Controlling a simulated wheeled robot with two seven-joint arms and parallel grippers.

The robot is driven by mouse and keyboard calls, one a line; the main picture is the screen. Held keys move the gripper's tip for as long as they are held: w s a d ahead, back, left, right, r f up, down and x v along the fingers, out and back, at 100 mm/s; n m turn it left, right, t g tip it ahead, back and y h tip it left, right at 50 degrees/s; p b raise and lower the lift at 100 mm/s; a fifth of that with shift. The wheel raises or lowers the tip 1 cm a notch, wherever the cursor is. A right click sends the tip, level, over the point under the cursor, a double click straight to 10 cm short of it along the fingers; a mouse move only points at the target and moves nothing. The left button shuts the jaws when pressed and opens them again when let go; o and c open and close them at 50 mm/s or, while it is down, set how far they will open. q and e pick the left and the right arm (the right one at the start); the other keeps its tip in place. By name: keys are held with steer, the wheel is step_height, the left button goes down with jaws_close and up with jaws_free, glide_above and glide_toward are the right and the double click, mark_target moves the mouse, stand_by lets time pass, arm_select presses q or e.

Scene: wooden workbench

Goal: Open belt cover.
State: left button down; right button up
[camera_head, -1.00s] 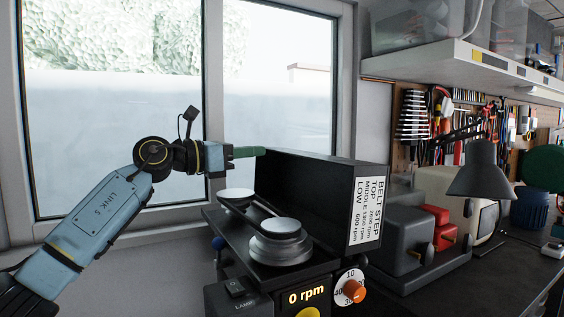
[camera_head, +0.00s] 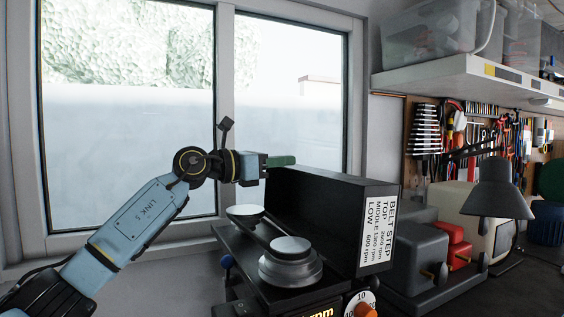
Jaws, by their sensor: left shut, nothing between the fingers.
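The black belt cover (camera_head: 315,212) stands raised on its hinge side, tilted up behind the pulleys, with a white BELT STEP label on its end face. The belt housing lies open, showing a stepped front pulley (camera_head: 291,258) and a rear pulley (camera_head: 245,211) with a belt between them. My left gripper (camera_head: 282,161) is shut and empty, its green fingers at the far upper left corner of the cover. I cannot tell whether they touch it. My right gripper is not in view.
A speed dial (camera_head: 361,305) with an orange knob sits on the machine's front. A grey vise-like machine (camera_head: 415,262) and a grey lamp (camera_head: 497,200) stand to the right. A shelf (camera_head: 470,80) overhangs the back right. The window is behind my left arm.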

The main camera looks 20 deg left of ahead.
arm_select(q)
steer(key=b+v, duration=0.4)
steer(key=v, duration=0.9)
steer(key=shift+s+b, duration=0.25)
steer(key=shift+b, duration=0.1)
